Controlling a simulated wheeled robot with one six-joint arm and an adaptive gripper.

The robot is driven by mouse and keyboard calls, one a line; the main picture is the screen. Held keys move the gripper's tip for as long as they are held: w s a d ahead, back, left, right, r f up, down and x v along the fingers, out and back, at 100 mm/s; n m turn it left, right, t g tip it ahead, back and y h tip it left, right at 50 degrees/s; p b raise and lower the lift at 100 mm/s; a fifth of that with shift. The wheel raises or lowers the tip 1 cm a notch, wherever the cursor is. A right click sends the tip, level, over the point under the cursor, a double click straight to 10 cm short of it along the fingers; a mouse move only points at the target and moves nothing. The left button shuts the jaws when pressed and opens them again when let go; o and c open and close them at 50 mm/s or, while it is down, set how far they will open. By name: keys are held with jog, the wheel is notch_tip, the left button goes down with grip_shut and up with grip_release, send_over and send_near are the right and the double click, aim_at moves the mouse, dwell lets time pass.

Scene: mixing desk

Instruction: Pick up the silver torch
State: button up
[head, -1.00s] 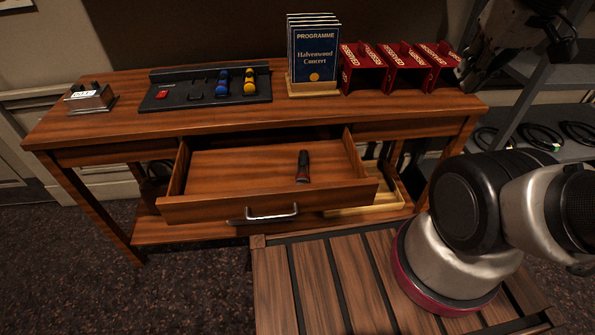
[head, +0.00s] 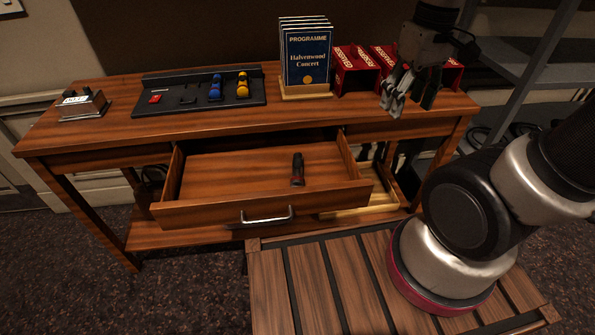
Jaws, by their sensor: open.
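A small dark object (head: 298,170), shaped like a torch with a reddish part, lies in the pulled-out desk drawer (head: 225,185). It looks dark rather than silver, and I see no clearly silver torch. My gripper (head: 411,98) hangs over the right end of the desk top, fingers pointing down and spread apart with nothing between them. It is in front of the red holders, to the right of and higher than the drawer. Part of the drawer's inside is hidden beneath the desk top.
On the desk stand a black panel (head: 200,100) with blue and yellow items, a small metal box (head: 82,105), a programme stand (head: 306,55) and red holders (head: 354,72). A yellowish tray (head: 360,207) is below the drawer. Shelving (head: 520,60) stands at right.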

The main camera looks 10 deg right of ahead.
jog(key=w+a+f+g+h, duration=0.1)
jog(key=w+a+f+g, duration=0.1)
jog(key=w+a+f, duration=0.5)
jog(key=m+t, duration=0.1)
jog(key=m, duration=0.3)
send_over(297, 167)
jog(key=shift+y, duration=0.3)
jog(key=f, duration=1.4)
jog(key=shift+s+f, duration=0.25)
jog(key=shift+f, duration=0.15)
jog(key=shift+w+a+m+t, duration=0.2)
jog(key=shift+m+t, duration=0.1)
jog(key=shift+m, duration=0.1)
jog(key=shift+f, duration=0.3)
jog(key=f, duration=0.7)
jog(key=shift+d+f, duration=0.15)
jog(key=shift+d, duration=0.1)
jog(key=c, duration=1.2)
